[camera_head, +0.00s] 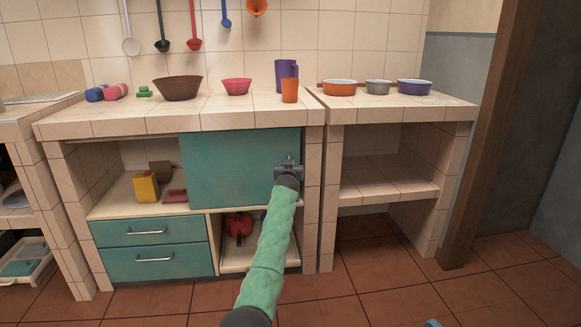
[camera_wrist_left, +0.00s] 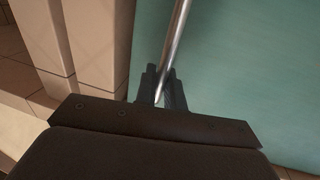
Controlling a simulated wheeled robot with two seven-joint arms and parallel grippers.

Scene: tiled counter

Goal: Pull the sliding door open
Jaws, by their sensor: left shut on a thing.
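The sliding door (camera_head: 238,168) is a teal panel under the tiled counter, covering the upper right part of the cabinet. The left part of the upper opening is uncovered. My left gripper (camera_head: 288,165) is at the door's right edge. In the left wrist view, the gripper (camera_wrist_left: 160,85) is shut on the door's metal bar handle (camera_wrist_left: 176,45), which runs between its fingers. The door's teal face (camera_wrist_left: 245,80) fills the right of that view. The gripper hides most of the handle in the head view. My right gripper is in neither view.
A yellow container (camera_head: 146,187) sits in the uncovered shelf space. Two teal drawers (camera_head: 150,232) are below, beside an open compartment with a red object (camera_head: 239,224). A tiled cabinet post (camera_head: 312,190) stands just right of the door. Bowls and cups stand on the counter.

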